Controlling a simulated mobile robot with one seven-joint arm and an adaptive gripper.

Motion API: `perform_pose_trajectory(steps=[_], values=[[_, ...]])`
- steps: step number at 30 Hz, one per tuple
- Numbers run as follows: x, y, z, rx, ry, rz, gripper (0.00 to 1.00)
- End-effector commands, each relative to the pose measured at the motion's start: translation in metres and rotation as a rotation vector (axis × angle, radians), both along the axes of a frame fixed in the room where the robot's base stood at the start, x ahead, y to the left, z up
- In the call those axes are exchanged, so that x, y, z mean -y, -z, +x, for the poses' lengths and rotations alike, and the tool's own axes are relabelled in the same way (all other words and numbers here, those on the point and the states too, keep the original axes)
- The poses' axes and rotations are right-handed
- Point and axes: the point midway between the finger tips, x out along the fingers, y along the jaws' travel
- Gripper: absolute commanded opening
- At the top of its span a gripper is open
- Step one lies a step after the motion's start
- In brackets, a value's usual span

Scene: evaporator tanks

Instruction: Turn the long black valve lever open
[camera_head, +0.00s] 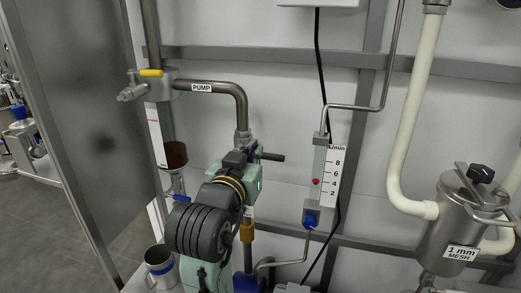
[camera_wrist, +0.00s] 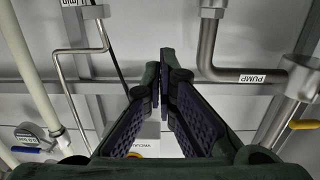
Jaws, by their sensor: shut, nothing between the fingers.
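The long black lever (camera_head: 270,157) sticks out to the right below the PUMP pipe (camera_head: 225,88) in the head view, roughly level. Its left end and the valve body are hidden behind my gripper. My gripper (camera_head: 243,147) is just left of the visible lever, in front of the pipe's lower end; I cannot tell whether it touches the lever. In the wrist view my gripper's fingers (camera_wrist: 164,62) come together at their tips with nothing seen between them. I cannot make out the lever in that view.
A yellow-handled valve (camera_head: 151,73) is on the pipe at the upper left. A flow meter (camera_head: 325,175) with a blue knob stands to the right. A steel strainer (camera_head: 462,225) is far right. Wall rails run behind; the wall between lever and flow meter is bare.

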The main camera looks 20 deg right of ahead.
Motion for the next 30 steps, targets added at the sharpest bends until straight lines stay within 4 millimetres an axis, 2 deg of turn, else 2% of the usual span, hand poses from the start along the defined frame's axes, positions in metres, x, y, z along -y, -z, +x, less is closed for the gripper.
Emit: perform_pose_trajectory(steps=[3, 11, 21, 25, 30], values=[[0.003, -0.007, 0.006, -0.006, 0.000, -0.001, 0.00], [0.011, -0.005, 0.018, -0.006, -0.004, 0.000, 0.00], [0.054, 0.002, 0.081, 0.000, -0.004, 0.002, 0.00], [0.054, 0.027, 0.083, -0.004, -0.006, 0.001, 0.00], [0.056, 0.040, 0.085, 0.000, -0.006, -0.001, 0.00]])
